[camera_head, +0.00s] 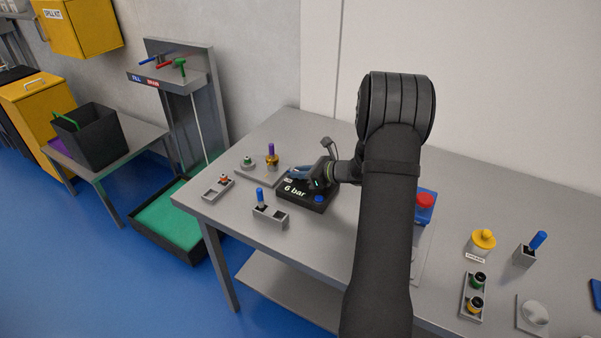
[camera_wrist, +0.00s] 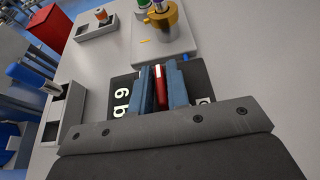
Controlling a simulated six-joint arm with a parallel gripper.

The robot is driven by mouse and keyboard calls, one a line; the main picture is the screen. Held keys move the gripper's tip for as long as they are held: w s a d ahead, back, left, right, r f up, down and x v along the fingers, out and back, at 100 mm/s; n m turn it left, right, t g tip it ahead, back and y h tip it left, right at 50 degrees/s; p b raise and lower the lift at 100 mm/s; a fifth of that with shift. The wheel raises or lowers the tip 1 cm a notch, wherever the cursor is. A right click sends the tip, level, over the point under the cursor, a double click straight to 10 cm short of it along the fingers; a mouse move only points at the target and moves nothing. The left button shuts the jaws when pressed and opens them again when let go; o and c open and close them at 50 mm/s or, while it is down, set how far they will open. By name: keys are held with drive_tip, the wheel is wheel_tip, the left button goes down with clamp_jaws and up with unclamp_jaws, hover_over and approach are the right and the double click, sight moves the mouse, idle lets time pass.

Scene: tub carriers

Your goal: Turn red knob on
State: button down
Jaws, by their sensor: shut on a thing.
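The black box (camera_head: 295,203) with white "6 bar" lettering lies on the grey table; it also shows in the wrist view (camera_wrist: 123,86). A narrow red knob (camera_wrist: 162,86) with a pale stripe shows between the blue fingers of my gripper (camera_wrist: 160,68), over the box. In the head view my gripper (camera_head: 312,177) is low over the top of the box and hides the red knob there. My gripper is shut on the red knob. Its pointing direction is partly hidden by the fingers.
Left of the box stand a blue-handled lever block (camera_head: 270,217), a plate with a brass valve and purple handle (camera_head: 272,157), and a small switch block (camera_head: 218,188). Right of my arm are a red button on a blue base (camera_head: 425,201) and a yellow knob (camera_head: 483,240).

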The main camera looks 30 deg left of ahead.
drive_tip(key=c, duration=1.4)
unclamp_jaws()
drive_tip(key=shift+c, duration=0.2)
drive_tip(key=v, duration=1.7)
drive_tip(key=shift+d+r, duration=0.15)
drive_tip(key=shift+w, duration=0.1)
drive_tip(key=x, duration=1.7)
drive_tip(key=shift+a, duration=0.2)
